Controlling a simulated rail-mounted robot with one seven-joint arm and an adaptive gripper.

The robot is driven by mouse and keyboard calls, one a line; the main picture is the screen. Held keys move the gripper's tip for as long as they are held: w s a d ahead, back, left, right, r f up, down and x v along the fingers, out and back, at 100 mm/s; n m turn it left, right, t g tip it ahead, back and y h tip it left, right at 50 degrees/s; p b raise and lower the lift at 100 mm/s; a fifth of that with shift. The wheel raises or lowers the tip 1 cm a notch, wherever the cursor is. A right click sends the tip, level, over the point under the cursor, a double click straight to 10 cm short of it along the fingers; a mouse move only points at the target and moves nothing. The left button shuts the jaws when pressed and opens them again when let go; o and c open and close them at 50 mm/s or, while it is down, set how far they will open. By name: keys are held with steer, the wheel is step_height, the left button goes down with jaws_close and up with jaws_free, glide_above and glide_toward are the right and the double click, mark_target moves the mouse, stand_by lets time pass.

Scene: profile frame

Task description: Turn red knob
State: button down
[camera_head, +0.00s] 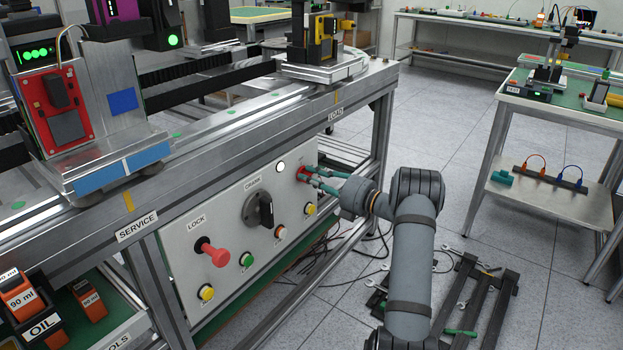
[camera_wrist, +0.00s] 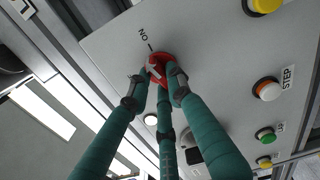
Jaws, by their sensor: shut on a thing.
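The red knob (camera_head: 303,173) is at the right end of the grey control panel in the head view, mostly hidden by my fingers. In the wrist view the red knob (camera_wrist: 158,66) shows with a pale pointer on its face, close to an "ON" mark on the panel.
The panel (camera_head: 181,242) also carries a red LOCK plunger (camera_head: 213,252), a black CRANK knob (camera_head: 261,209), and several coloured buttons. Frame parts and cables lie on the floor below my arm. Open floor (camera_head: 440,120) lies to the right, before a side bench.

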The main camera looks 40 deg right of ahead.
steer(key=m, duration=0.3)
steer(key=shift+d, duration=0.1)
steer(key=c, duration=1.6)
jaws_free()
steer(key=shift+o, duration=0.2)
steer(key=shift+s, duration=0.15)
steer(key=v, duration=1.1)
steer(key=shift+s, duration=0.4)
steer(key=shift+w+d+r, duration=0.1)
